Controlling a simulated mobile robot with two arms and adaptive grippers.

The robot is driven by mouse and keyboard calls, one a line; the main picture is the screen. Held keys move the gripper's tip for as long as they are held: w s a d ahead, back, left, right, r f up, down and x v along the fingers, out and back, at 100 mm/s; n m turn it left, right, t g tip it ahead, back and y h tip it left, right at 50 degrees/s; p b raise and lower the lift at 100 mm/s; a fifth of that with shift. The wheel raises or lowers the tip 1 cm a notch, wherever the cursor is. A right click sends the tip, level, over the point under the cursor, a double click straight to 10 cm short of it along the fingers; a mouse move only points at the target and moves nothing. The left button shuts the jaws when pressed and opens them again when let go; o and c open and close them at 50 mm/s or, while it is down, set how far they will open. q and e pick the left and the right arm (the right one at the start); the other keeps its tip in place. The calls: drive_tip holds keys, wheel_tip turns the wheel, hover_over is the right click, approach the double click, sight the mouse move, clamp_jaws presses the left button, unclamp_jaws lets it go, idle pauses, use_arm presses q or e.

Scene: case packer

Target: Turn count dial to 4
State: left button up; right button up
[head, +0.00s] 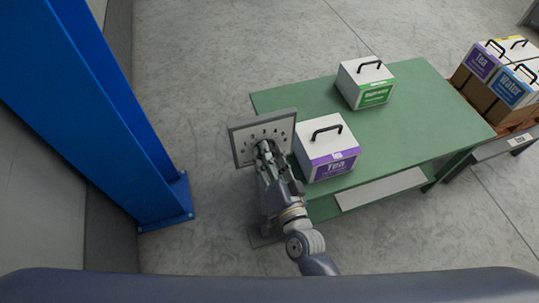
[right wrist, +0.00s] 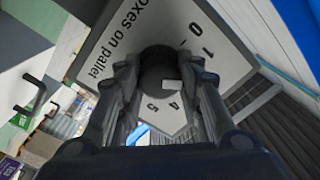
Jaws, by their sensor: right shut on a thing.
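The count dial panel (head: 243,150) is a grey-white plate on a post at the left of the green table. In the right wrist view the panel (right wrist: 228,62) reads "Boxes on pallet", with 0, 1, 4 and 5 visible; the other numbers are hidden by a finger. The dark round knob (right wrist: 155,62) sits in its middle. A white mark shows on the knob's lower right, on the side of the 4; its exact reading I cannot tell. My right gripper (head: 264,151) is shut on the knob, one finger on each side. My left gripper is not in view.
A white and purple Tea box (head: 322,140) stands on the green table (head: 425,115) close beside the panel. A white and green box (head: 364,84) stands farther back. More boxes (head: 500,68) are stacked at the far right. A blue column (head: 95,110) rises at the left.

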drive_tip(key=m, duration=0.4)
drive_tip(key=m+b, duration=0.1)
drive_tip(key=m, duration=0.8)
drive_tip(key=shift+w+r+h+b, duration=0.1)
drive_tip(key=shift+r+h+b, duration=0.2)
idle(0.3)
drive_tip(key=o, duration=1.1)
drive_tip(key=shift+c, duration=0.2)
drive_tip(key=shift+a+f, duration=0.1)
drive_tip(key=shift+f, duration=0.05)
drive_tip(key=shift+w+f, duration=0.1)
drive_tip(key=v, duration=1.2)
